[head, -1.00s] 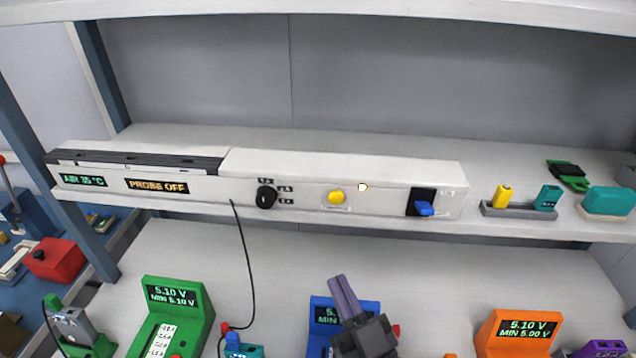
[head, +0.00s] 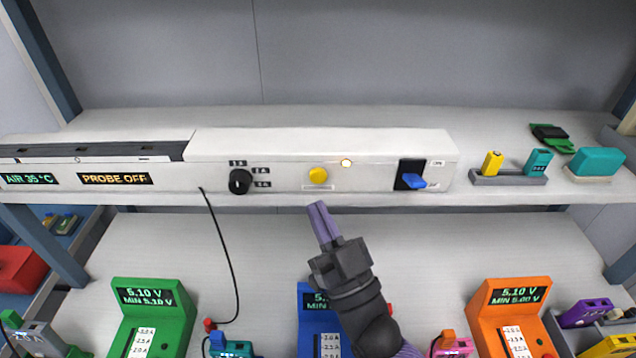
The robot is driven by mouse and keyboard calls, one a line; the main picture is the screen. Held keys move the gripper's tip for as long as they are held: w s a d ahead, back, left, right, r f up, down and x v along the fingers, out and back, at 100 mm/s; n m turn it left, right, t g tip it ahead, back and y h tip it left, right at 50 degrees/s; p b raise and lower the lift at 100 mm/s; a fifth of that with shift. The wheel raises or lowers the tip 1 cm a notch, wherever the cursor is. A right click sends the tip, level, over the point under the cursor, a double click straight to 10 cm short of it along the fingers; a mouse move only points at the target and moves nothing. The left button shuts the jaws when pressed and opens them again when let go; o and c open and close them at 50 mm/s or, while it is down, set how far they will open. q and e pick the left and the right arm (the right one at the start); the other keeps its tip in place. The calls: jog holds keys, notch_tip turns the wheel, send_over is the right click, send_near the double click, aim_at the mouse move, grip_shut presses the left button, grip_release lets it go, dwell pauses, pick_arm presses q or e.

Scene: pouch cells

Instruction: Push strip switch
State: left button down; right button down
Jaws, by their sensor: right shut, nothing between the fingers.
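A long white power strip (head: 390,143) lies along the shelf's front edge. Its switch is a blue lever (head: 414,182) on a black plate at the strip's right part; the lever sticks out towards the lower side of the plate. A yellow button (head: 318,176), a small lit lamp (head: 346,163) and a black rotary knob (head: 240,181) sit further left on the strip. My right gripper (head: 320,222) is shut and empty, with its purple fingers pointing up just below the shelf edge, under the yellow button and left of the lever. It touches nothing that I can see. My left gripper is not in view.
The left display reads "PROBE OFF" (head: 115,178). A black cable (head: 226,255) hangs down left of my right gripper. Green (head: 184,318), blue (head: 306,325) and orange (head: 484,312) stations stand below. A grey holder (head: 507,179) with small cells stands right of the strip.

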aim_at(308, 165)
jog(key=shift+w+b, duration=0.65)
jog(key=shift+w, duration=1.05)
jog(key=shift+w, duration=0.1)
dwell(0.6)
jog(key=shift+w, duration=0.35)
jog(key=shift+w+b, duration=0.4)
jog(key=shift+b, duration=0.05)
dwell(0.5)
jog(key=shift+s, duration=0.1)
jog(key=shift+s+r+p, duration=0.1)
jog(key=shift+s+p, duration=0.3)
jog(key=shift+p, duration=0.05)
jog(key=shift+s, duration=0.35)
